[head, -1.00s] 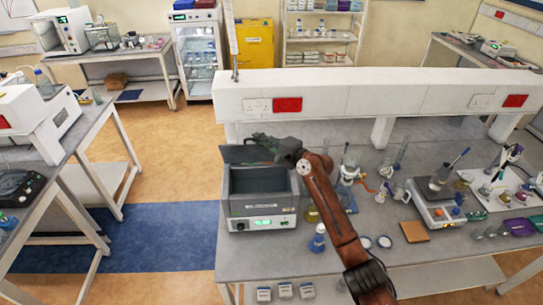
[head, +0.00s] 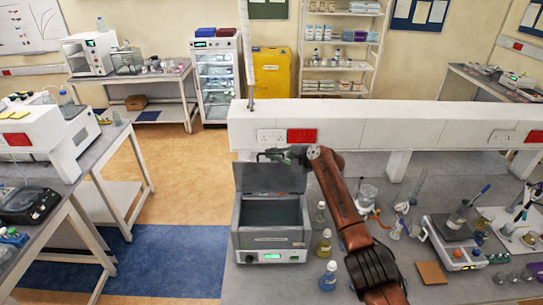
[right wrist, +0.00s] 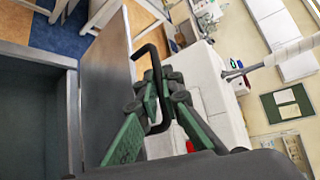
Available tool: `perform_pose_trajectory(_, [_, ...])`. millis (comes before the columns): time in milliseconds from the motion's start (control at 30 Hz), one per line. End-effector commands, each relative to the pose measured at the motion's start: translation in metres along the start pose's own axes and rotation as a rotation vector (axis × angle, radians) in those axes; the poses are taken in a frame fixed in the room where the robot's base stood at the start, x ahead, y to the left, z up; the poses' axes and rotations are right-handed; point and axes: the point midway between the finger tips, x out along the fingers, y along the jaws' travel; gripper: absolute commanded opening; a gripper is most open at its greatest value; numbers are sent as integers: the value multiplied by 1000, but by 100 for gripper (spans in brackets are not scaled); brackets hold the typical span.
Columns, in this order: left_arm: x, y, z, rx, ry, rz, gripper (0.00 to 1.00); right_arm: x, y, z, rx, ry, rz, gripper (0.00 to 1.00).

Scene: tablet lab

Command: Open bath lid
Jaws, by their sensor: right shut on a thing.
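The grey water bath (head: 271,240) stands on the near bench, with a lit green display on its front. Its lid (head: 270,178) stands raised at the back edge, about upright, and the dark basin is uncovered. My right gripper (head: 270,155) is at the top of the lid, on its far side. In the right wrist view, the lid (right wrist: 105,90) shows as a grey panel beside the open basin. The black bent handle (right wrist: 154,47) comes off the lid, and my green-fingered right gripper (right wrist: 157,90) is shut on it. My left gripper is out of view.
Bottles with yellow liquid (head: 323,243) and blue liquid (head: 328,277) stand just right of the bath. A white raised ledge with sockets (head: 370,130) runs behind the bath and lid. A balance (head: 455,240) stands farther right.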

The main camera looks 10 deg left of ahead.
Motion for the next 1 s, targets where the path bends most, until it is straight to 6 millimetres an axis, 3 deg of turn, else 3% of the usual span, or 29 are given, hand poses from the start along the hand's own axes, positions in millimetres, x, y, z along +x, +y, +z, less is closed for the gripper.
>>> perform_pose_trajectory(567, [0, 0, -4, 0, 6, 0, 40, 1, 0, -1, 7, 1, 9, 0])
perform_pose_trajectory(600, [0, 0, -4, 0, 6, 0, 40, 1, 0, -1, 7, 1, 9, 8])
perform_pose_trajectory(833, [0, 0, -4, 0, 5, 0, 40, 0, 0, -1, 7, 2, 8, 23])
perform_pose_trajectory(1000, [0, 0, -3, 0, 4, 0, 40, 0, 0, -2, 8, 2, 8, 24])
